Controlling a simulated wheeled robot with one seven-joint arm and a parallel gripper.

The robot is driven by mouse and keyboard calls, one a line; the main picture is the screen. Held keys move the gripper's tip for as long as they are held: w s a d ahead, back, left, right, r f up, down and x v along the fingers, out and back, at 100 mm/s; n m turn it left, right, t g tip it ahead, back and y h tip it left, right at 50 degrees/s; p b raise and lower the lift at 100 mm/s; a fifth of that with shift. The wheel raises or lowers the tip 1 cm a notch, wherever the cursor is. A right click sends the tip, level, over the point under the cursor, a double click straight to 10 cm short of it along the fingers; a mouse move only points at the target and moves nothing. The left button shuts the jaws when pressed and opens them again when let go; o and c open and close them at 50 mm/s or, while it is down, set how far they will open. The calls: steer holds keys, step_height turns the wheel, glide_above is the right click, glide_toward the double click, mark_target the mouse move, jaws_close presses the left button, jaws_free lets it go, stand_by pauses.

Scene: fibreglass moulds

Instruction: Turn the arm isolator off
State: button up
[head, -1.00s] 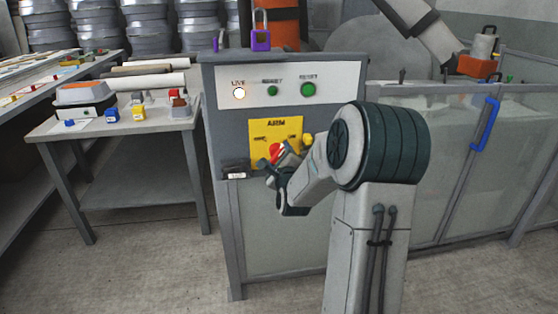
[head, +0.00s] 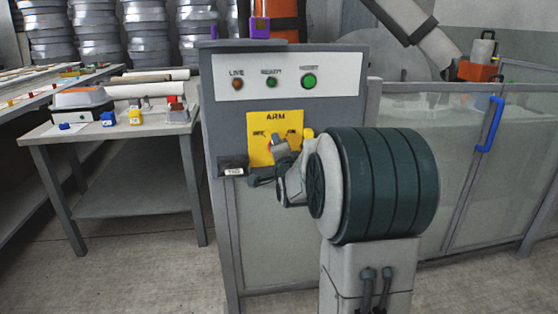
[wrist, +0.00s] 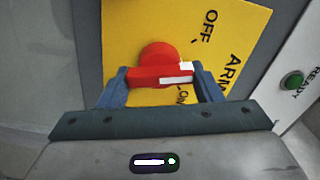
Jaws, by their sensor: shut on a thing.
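The arm isolator is a red rotary switch (wrist: 158,57) with a bar handle on a yellow plate (head: 258,125) marked ARM, OFF and ON. The plate also fills much of the wrist view (wrist: 222,50). My gripper (wrist: 161,76) is shut on the red handle, a blue finger at each end. The white mark on the handle lies at its right part in the wrist view, between the OFF and ON words; ON is partly covered. In the head view my gripper (head: 278,150) and wrist hide most of the switch. The LIVE lamp (head: 237,84) looks dark orange, unlit.
The grey cabinet (head: 212,125) carries the READY lamp (head: 271,83) and green RESET button (head: 309,81). A purple padlock (head: 260,27) stands on top. A small black labelled box (head: 233,167) sits left of the plate. A fence with a blue handle (head: 490,124) is at right.

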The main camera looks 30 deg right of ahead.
steer(key=n+b, duration=0.4)
steer(key=n, duration=0.1)
steer(key=shift+n, duration=0.3)
steer(key=shift+r, duration=0.1)
stand_by(0.4)
steer(key=o, duration=1)
steer(key=shift+s+a, duration=0.1)
steer(key=shift+p+v, duration=1.3)
steer(key=shift+v, duration=5.5)
steer(key=shift+r, duration=0.1)
